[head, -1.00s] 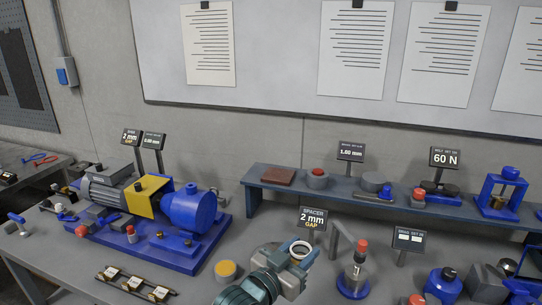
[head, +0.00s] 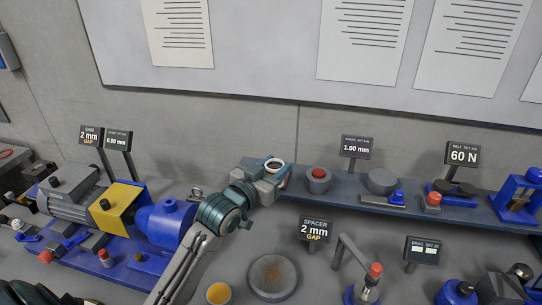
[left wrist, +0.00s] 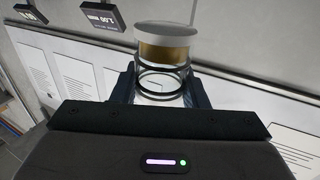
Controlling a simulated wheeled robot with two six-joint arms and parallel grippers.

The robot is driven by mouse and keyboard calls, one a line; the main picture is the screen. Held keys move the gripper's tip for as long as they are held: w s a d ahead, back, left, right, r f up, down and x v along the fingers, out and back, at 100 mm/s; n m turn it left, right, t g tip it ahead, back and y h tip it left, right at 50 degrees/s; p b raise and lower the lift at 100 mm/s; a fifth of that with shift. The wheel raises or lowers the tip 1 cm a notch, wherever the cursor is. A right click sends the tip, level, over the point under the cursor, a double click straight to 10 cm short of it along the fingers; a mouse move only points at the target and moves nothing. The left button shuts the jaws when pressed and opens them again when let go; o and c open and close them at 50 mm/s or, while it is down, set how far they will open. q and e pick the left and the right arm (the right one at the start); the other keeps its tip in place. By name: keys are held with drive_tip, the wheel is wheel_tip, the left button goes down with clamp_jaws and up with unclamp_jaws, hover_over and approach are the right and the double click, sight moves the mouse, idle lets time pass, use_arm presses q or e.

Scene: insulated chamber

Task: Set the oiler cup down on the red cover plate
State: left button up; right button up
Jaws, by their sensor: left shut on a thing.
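The oiler cup (head: 274,163) is held between the fingers of my left gripper (head: 271,177). The gripper is shut on it at the left end of the raised shelf. In the left wrist view the cup (left wrist: 163,68) is a clear glass cylinder with a pale top, an amber band and dark rings. The red cover plate is hidden behind my left gripper in the head view and does not show in the wrist view. I cannot tell whether the cup touches anything below. My right gripper is not in view.
The shelf (head: 345,197) also holds a grey ring with a red knob (head: 318,180) just right of my gripper. A blue pump with a yellow guard (head: 120,210) stands at left. A round grey disc (head: 273,278) and a spacer sign (head: 314,229) are in front.

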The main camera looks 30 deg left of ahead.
use_arm(q)
drive_tip(key=w+a, duration=0.1)
drive_tip(key=w, duration=0.1)
drive_tip(key=w+a+p, duration=0.1)
drive_tip(key=w, duration=0.1)
drive_tip(key=w+a, duration=0.2)
drive_tip(key=shift+w+f+p, duration=0.25)
drive_tip(key=shift+f+p, duration=0.05)
drive_tip(key=shift+p, duration=0.1)
drive_tip(key=shift+w+a, duration=0.45)
drive_tip(key=shift+w, duration=0.2)
wheel_tip(320, 180, down, 3)
drive_tip(key=shift+p, duration=0.8)
drive_tip(key=shift+f, duration=0.3)
drive_tip(key=shift+f, duration=0.2)
drive_tip(key=o, duration=0.8)
drive_tip(key=shift+f, duration=0.1)
drive_tip(key=o, duration=0.4)
drive_tip(key=shift+c, duration=0.2)
drive_tip(key=shift+o, duration=0.4)
